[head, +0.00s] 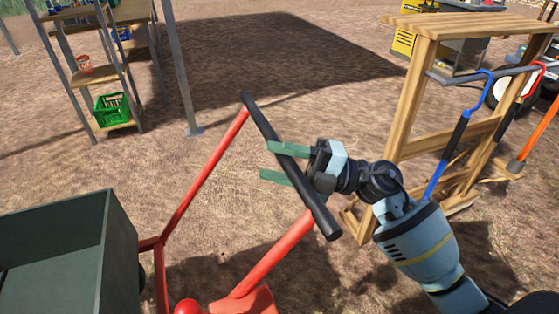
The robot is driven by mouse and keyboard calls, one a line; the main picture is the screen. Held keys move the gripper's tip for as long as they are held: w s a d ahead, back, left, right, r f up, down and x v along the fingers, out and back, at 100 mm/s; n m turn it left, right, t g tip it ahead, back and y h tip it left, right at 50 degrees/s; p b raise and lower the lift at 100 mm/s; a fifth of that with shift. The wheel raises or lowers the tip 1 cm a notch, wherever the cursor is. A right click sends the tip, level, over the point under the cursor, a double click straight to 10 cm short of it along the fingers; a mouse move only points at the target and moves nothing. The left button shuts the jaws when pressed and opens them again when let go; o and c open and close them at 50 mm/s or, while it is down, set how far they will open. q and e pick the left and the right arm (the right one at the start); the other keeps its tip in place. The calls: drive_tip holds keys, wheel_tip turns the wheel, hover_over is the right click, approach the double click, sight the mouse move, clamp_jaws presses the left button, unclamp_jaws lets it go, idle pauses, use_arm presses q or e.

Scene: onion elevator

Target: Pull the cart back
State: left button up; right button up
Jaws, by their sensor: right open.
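The cart shows at the lower left of the head view. It has a dark green box (62,250) and a red frame (203,180) that rises to a black handle bar (262,122). The bar runs slantwise through the middle of the picture. My right gripper (268,162) comes in from the right at the bar. Its two green fingers are apart and reach across the bar, one above the other. I cannot tell whether they touch it. My left gripper is not in view.
A wooden rack (408,95) with hanging long-handled tools stands at the right, close to my right arm. A shelf holding a green crate (112,107) stands at the upper left, near a grey post (180,75). The dirt ground between them is open.

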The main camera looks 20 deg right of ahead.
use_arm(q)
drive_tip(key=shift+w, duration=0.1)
use_arm(e)
clamp_jaws()
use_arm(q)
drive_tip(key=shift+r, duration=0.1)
use_arm(e)
drive_tip(key=shift+d, duration=0.15)
